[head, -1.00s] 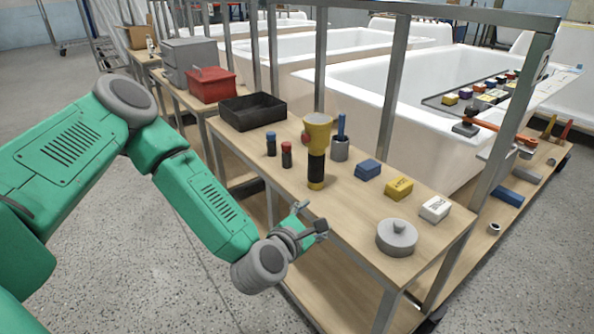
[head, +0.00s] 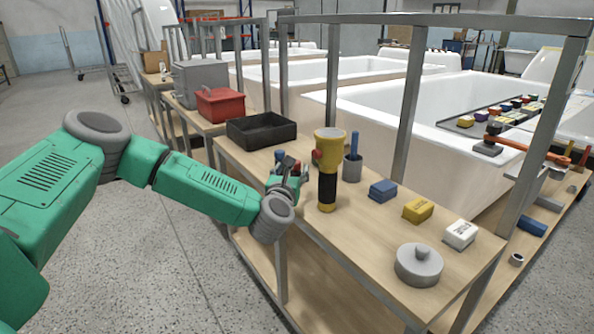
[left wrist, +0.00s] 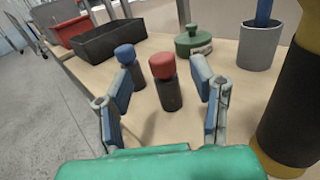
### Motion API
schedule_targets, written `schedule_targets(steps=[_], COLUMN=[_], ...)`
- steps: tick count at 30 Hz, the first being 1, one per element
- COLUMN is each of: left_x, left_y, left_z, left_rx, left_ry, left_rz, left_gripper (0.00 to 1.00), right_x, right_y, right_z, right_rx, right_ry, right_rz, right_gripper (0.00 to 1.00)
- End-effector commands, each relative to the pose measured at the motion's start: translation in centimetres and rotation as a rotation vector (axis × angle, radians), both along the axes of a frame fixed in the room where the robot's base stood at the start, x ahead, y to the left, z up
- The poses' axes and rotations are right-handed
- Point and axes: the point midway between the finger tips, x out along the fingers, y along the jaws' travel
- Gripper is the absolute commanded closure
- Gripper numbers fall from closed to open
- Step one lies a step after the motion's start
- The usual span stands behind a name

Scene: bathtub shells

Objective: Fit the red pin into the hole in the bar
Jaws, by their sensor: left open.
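The red pin, a dark cylinder with a red top, stands upright on the near bench in the left wrist view (left wrist: 167,84). In the head view it is mostly hidden by my left gripper (head: 290,172). In the left wrist view my left gripper (left wrist: 163,80) is open and empty, with its blue-padded fingers on either side of the red pin in the picture. I cannot tell how far past the fingertips it stands. A long orange bar (head: 530,148) sits at the far right. I cannot make out a hole in it. My right gripper is not in view.
A blue-topped pin (left wrist: 128,66) stands close left of the red pin. A yellow-black flashlight (head: 328,170) stands upright to the right, near the gripper. A black tray (head: 262,138) lies behind.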

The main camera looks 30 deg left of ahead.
Motion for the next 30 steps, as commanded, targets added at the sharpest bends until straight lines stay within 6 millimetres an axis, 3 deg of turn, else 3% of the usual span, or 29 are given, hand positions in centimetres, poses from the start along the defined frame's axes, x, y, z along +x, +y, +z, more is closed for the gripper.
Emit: schedule_targets(steps=[9, 17, 21, 22, 30], left_x=[4.0, 4.3, 4.3, 4.2, 4.3], left_y=[0.9, 1.3, 1.4, 1.4, 1.4], left_z=[0.1, 0.1, 0.0, 0.0, -0.1], left_rx=[0.007, 0.004, 0.002, 0.002, 0.004], left_ry=[-0.002, -0.001, 0.0, 0.001, 0.003], left_rz=[-0.002, -0.001, -0.001, -0.001, 0.002], left_gripper=[0.49, 0.49, 0.95, 1.0, 1.0], right_x=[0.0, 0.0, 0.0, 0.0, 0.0], right_y=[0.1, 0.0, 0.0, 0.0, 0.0], right_z=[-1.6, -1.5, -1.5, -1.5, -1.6], right_rx=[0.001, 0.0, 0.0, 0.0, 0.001], right_ry=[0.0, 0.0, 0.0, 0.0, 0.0], right_rz=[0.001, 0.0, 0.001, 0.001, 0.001], right_gripper=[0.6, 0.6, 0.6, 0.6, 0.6])
